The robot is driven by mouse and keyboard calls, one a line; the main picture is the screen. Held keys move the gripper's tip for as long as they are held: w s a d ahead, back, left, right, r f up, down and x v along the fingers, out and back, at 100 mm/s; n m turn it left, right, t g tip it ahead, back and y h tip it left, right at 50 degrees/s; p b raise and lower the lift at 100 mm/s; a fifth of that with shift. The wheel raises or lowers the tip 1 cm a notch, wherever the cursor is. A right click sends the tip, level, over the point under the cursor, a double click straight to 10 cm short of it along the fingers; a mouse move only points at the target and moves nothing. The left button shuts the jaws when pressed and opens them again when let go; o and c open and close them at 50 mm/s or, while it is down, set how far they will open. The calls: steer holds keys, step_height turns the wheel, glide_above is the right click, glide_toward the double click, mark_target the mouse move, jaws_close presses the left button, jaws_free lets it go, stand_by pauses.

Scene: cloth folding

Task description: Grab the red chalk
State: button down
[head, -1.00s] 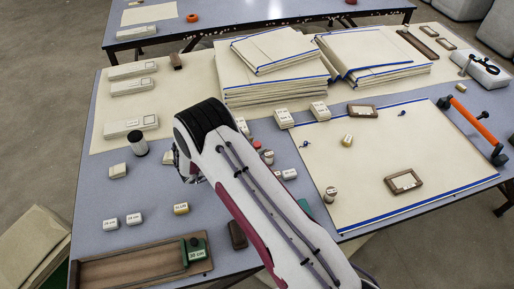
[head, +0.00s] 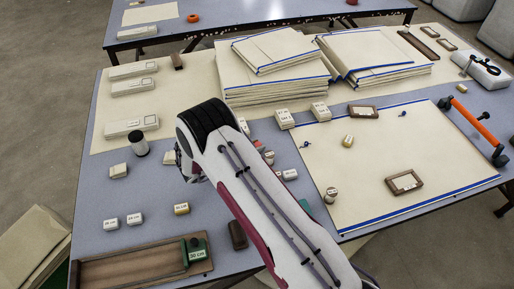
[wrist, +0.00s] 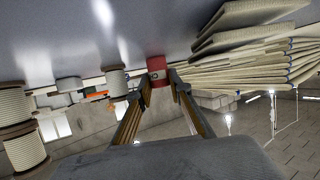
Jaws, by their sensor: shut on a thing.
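In the wrist view, a small red block-like piece, the red chalk (wrist: 157,66), sits between the tips of my two fingers. My gripper (wrist: 157,82) is shut on it, with a finger on either side. The grey table surface lies close by at the top of this tilted view. In the head view, a bit of red (head: 259,146) shows just right of my arm. My fingers are hidden behind the arm there.
Stacked cream cloth with blue edges (head: 275,75) stands behind my arm. Small labelled blocks (head: 284,118) and a dark-topped spool (head: 138,143) are nearby. A wooden tray (head: 125,272) lies front left. A cream sheet (head: 400,150) covers the right side.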

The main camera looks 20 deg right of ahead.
step_height(320, 180, up, 10)
stand_by(1.0)
